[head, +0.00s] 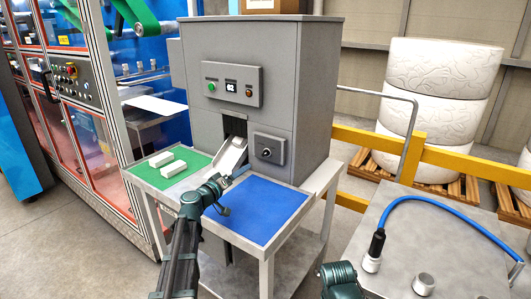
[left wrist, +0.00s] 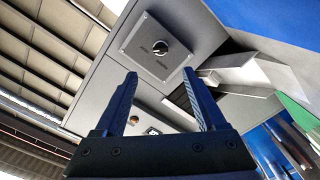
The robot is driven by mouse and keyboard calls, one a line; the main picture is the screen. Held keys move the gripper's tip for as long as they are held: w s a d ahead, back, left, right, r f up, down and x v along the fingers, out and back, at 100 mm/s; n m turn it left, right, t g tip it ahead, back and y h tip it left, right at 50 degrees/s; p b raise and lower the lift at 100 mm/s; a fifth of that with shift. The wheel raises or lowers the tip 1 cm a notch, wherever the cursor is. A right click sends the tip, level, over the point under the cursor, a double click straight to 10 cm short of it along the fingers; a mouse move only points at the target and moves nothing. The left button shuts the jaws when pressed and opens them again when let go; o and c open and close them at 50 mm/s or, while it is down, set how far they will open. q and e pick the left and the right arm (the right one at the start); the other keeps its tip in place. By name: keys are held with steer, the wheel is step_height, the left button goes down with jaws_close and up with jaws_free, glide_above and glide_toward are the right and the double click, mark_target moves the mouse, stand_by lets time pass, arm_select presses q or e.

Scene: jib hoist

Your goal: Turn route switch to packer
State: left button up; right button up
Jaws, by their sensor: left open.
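The route switch (head: 266,152) is a dark knob on a small grey plate on the lower right front of the grey cabinet (head: 320,90). In the left wrist view the knob (left wrist: 160,48) shows beyond the fingertips, with small unreadable labels on its plate. I cannot tell which way it points. My left gripper (head: 234,190) is open and empty, in front of the cabinet above the blue tray, apart from the knob. In the left wrist view its two fingers (left wrist: 160,76) are spread, pointing towards the switch plate.
A metal chute (head: 232,156) comes out left of the switch. A green tray (head: 150,176) holds white blocks (head: 174,170); a blue tray (head: 262,212) is empty. A control panel (head: 232,84) with buttons sits above. A grey bench (head: 445,240) with a blue hose stands at right.

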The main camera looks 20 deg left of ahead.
mark_target(264, 154)
arm_select(q)
steer(key=x, duration=1.4)
steer(key=shift+w, duration=0.2)
steer(key=shift+a, duration=0.1)
jaws_close()
